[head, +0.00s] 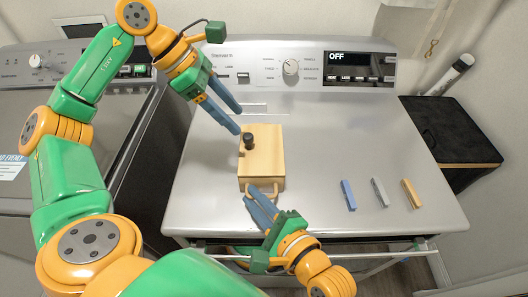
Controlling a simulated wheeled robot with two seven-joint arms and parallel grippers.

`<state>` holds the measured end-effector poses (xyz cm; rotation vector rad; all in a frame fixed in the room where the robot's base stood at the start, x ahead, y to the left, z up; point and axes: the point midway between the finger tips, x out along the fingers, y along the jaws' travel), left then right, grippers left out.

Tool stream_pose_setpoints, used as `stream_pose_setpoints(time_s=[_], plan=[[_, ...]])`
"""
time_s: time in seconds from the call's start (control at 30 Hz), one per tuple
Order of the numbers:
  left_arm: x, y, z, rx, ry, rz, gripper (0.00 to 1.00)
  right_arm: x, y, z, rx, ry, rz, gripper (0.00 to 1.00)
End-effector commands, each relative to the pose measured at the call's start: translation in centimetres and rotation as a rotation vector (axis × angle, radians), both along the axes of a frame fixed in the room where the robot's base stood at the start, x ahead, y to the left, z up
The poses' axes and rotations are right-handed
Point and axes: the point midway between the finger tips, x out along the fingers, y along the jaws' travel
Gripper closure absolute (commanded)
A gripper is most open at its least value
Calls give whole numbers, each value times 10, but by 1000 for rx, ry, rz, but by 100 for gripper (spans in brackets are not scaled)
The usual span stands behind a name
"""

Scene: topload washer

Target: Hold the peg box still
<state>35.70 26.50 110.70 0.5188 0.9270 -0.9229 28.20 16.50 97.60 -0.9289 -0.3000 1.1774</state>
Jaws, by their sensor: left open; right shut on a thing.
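The peg box (267,150) is a light wooden box on the washer's top, with a black knob (248,140) near the left of its upper face. A wooden handle (275,187) shows on its near side. My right gripper (252,199) is shut on this handle, at the box's near end. My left gripper (239,121) is open and empty, its fingertips just behind and left of the knob, seemingly apart from it. The inside of the box is hidden.
Blue (348,195), grey (379,192) and orange (411,193) pegs lie on the right of the washer top (340,140). The control panel (300,64) rises behind. A black bin (450,130) stands to the right. The top's middle right is clear.

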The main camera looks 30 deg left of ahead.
Motion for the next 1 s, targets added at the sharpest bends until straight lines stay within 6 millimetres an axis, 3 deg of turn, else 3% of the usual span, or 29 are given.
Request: stream_pose_setpoints(time_s=[0.1, 0.3, 0.67, 0.77, 0.9, 1.0], plan=[[6, -10, -21, 1, 6, 0, 41, 0, 0, -1, -2, 1, -1, 100], [14, -23, -44, 0, 2, -1, 41, 0, 0, -1, -2, 1, -1, 100], [17, -27, -51, 0, 0, 0, 41, 0, 0, -1, -1, 0, -2, 100], [17, -27, -51, 0, 0, 0, 62, 0, 0, -1, -1, 0, -2, 100], [17, -27, -51, 0, 1, -1, 100, 0, 0, 0, -1, 0, -2, 100], [17, -27, -51, 0, 1, -1, 100, 0, 0, 0, -1, 0, -2, 100]])
